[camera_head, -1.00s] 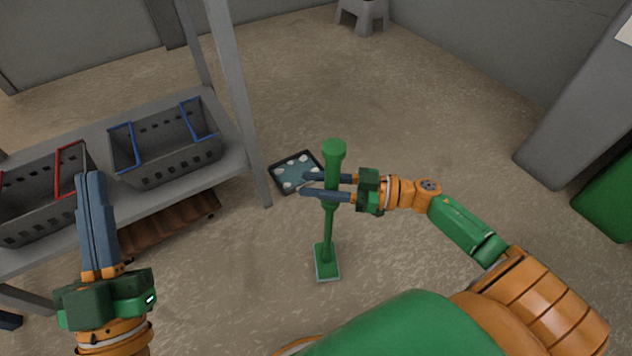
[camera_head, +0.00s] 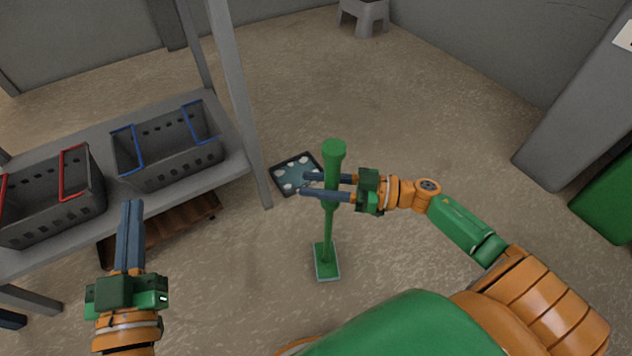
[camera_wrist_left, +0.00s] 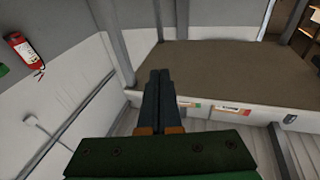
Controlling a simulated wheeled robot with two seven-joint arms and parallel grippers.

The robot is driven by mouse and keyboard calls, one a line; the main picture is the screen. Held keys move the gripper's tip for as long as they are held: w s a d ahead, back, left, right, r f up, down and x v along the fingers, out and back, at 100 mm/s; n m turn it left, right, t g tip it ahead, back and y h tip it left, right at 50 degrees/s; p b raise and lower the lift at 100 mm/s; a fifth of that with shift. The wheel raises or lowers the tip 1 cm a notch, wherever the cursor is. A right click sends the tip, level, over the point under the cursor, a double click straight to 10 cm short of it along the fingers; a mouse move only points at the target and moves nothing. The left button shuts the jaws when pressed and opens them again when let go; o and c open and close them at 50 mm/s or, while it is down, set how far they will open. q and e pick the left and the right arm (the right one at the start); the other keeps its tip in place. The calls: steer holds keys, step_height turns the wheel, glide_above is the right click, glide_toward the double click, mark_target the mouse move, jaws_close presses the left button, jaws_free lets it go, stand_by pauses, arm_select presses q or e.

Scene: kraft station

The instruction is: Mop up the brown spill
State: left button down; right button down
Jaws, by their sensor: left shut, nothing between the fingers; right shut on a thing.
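A green mop (camera_head: 329,228) stands upright on the floor, its flat green head (camera_head: 326,262) down on the concrete. My right gripper (camera_head: 316,187) is shut around its handle below the knob at the top. My left gripper (camera_head: 131,208) is shut and empty, in front of the shelf; its closed fingers also show in the left wrist view (camera_wrist_left: 160,80). I cannot make out a brown spill in any view.
A grey shelf (camera_head: 245,160) at the left holds two grey baskets, one with red handles (camera_head: 60,215) and one with blue handles (camera_head: 165,165). A brown slatted thing (camera_head: 165,228) lies under it. A dark tray with pale discs (camera_head: 283,185) lies behind the mop. Open floor lies right of the mop.

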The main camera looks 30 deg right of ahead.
arm_select(q)
steer(key=shift+s+a+f+g+y+p, duration=1.25)
steer(key=shift+f+g, duration=2.45)
steer(key=shift+f, duration=2.5)
steer(key=s+a+f+n+g+y+p, duration=0.1)
steer(key=s+a+f+g+y+p, duration=0.1)
steer(key=s+f+g, duration=0.6)
steer(key=shift+s+a+f+g, duration=0.45)
steer(key=shift+s+f, duration=0.75)
steer(key=shift+s, duration=1.15)
steer(key=shift+a, duration=0.1)
steer(key=shift+p, duration=0.3)
